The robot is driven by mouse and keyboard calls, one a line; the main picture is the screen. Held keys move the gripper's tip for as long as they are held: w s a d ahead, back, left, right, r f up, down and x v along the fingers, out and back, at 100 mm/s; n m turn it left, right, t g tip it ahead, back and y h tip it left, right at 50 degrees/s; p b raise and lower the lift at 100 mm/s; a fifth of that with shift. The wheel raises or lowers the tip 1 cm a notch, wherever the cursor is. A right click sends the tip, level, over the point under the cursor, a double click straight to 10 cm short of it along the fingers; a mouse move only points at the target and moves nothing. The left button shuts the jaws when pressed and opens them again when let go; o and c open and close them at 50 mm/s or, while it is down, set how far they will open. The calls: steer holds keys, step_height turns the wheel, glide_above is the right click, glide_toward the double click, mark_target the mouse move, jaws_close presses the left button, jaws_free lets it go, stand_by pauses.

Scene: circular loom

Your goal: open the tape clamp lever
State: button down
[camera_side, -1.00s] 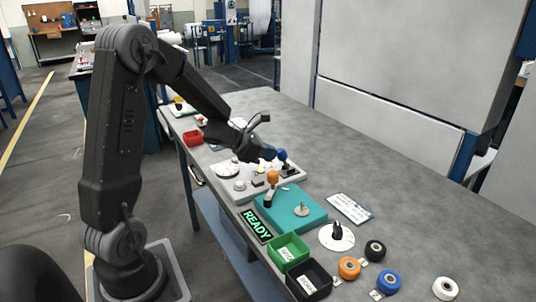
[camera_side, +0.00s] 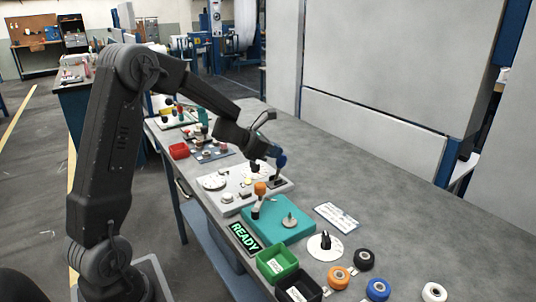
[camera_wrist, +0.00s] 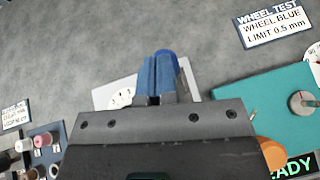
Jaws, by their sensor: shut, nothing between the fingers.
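A lever with a black stem (camera_side: 277,180) stands on the light grey board (camera_side: 226,208). Blue shows at its top, where my gripper (camera_side: 279,160) is, and I cannot cleanly separate knob from fingertips. In the wrist view my gripper (camera_wrist: 158,75) has its fingers together with no gap that I can see. A brighter blue rounded piece shows against them. The board's corner (camera_wrist: 112,90) shows behind the fingers. The frames do not label which lever is the tape clamp. Another lever, with an orange knob (camera_side: 260,188), is on the teal block (camera_side: 290,232).
A white dial (camera_side: 212,182) is on the grey board. Green (camera_side: 276,262) and black (camera_side: 297,290) bins stand in front, with orange, blue, black and white wheels at the right. The table's right rear is clear.

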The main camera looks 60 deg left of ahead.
steer(key=shift+w, duration=0.7)
steer(key=shift+w+d, duration=0.1)
steer(key=s+a+r, duration=0.2)
steer(key=s+r, duration=0.2)
steer(key=r, duration=0.8)
steer(key=shift+s+a, duration=0.2)
steer(key=shift+s, duration=0.2)
steer(key=shift+r, duration=0.15)
steer(key=s+d+r+n+t+y, duration=0.1)
steer(key=s+d+r+n+y, duration=0.25)
steer(key=n, duration=0.65)
steer(key=s+d+r+n+t+y, duration=0.25)
steer(key=d+n, duration=0.25)
steer(key=n, duration=0.4)
steer(key=s+d+f+n+g+h, duration=0.2)
steer(key=s+d+f+n+g, duration=0.2)
steer(key=s+d+n, duration=0.3)
steer(key=s+d+f+n+g+h, duration=0.2)
steer(key=s+d+f+n+g, duration=0.3)
steer(key=s+n, duration=0.7)
steer(key=d, duration=0.2)
steer(key=shift+d+f, duration=0.3)
steer(key=shift+f, duration=0.1)
